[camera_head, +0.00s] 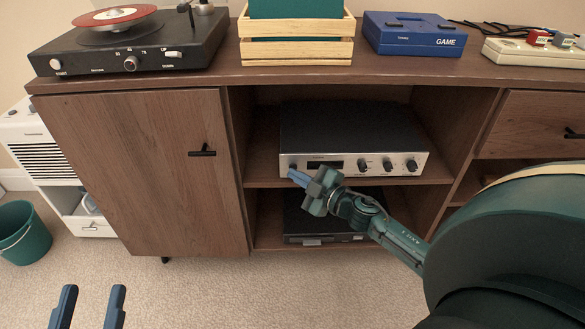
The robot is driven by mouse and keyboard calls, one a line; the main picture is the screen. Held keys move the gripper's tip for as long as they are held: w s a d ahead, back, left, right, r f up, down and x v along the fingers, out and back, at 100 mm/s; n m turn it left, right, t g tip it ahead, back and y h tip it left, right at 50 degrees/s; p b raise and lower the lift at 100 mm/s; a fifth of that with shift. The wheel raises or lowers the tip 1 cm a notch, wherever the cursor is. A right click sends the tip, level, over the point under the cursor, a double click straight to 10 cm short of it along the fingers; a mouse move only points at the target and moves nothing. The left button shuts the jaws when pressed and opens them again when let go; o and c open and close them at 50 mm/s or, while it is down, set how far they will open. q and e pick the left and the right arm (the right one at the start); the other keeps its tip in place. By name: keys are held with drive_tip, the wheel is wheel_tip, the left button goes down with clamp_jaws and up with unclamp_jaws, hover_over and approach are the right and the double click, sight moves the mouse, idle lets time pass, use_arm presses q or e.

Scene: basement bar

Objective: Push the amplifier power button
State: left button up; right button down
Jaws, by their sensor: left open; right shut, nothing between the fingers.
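The amplifier (352,138) is a black box with a silver front panel and several knobs, on the upper shelf of the open cabinet bay. My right gripper (294,175) is shut and empty, its blue fingertips in front of the lower left part of the silver panel. The power button cannot be made out; the fingertips cover that corner. I cannot tell whether they touch the panel. My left gripper (92,292) is open and empty, low at the left over the carpet.
A black device (318,239) sits on the lower shelf. A green bin (22,235) stands at left.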

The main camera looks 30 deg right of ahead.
drive_tip(key=shift+w+d, duration=0.1)
drive_tip(key=shift+w, duration=0.05)
idle(0.4)
drive_tip(key=shift+s+a+p, duration=0.3)
drive_tip(key=shift+s, duration=0.2)
drive_tip(key=s+a+p, duration=0.1)
drive_tip(key=s+a, duration=0.2)
drive_tip(key=s, duration=0.2)
drive_tip(key=shift+p, duration=0.35)
idle(0.5)
